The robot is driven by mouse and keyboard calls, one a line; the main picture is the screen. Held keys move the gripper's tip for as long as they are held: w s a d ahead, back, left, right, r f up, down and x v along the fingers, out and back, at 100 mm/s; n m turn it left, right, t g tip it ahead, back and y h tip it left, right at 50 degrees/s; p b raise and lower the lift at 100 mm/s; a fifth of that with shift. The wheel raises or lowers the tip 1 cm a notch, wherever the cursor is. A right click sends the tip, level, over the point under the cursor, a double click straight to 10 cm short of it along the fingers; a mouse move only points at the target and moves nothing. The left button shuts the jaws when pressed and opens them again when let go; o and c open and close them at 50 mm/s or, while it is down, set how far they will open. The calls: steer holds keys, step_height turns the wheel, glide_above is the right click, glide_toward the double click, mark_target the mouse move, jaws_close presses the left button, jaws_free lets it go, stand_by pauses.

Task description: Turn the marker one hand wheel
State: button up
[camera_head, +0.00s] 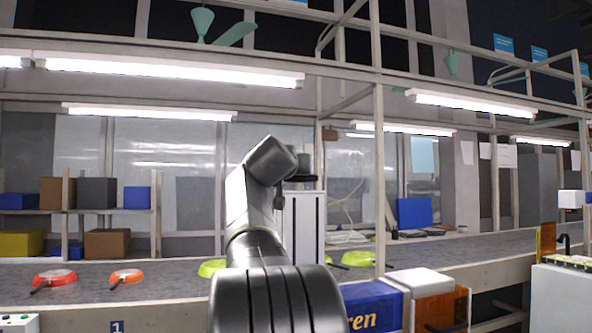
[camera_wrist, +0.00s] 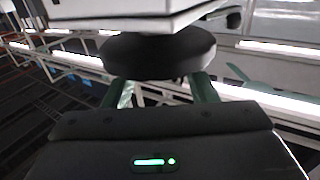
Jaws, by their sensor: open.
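A dark round disc, which looks like the hand wheel (camera_wrist: 155,56), is close in front of my gripper (camera_wrist: 157,92) in the wrist view. It sits against the underside of a white box-like body (camera_wrist: 125,12) as pictured there. My gripper's two green fingers are spread apart, and their tips are hidden behind the disc. I cannot tell whether they touch it. In the head view, my arm covers most of this spot, and a dark part (camera_head: 303,184) shows above a white upright panel (camera_head: 303,228).
Shelves with boxes (camera_head: 97,193) stand at the left. A post (camera_head: 379,150) rises right of my arm. A blue and white machine (camera_head: 375,306) is at the front.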

steer(key=b+v, duration=0.2)
steer(key=v, duration=1.1)
steer(key=shift+w, duration=0.1)
steer(key=p+x, duration=0.2)
steer(key=x, duration=1.1)
steer(key=shift+w+d+p, duration=0.15)
steer(key=shift+w+p, duration=0.2)
steer(key=shift+w, duration=0.05)
steer(key=shift+w+r, duration=0.1)
steer(key=shift+p, duration=0.3)
steer(key=shift+y, duration=0.3)
steer(key=shift+f, duration=0.2)
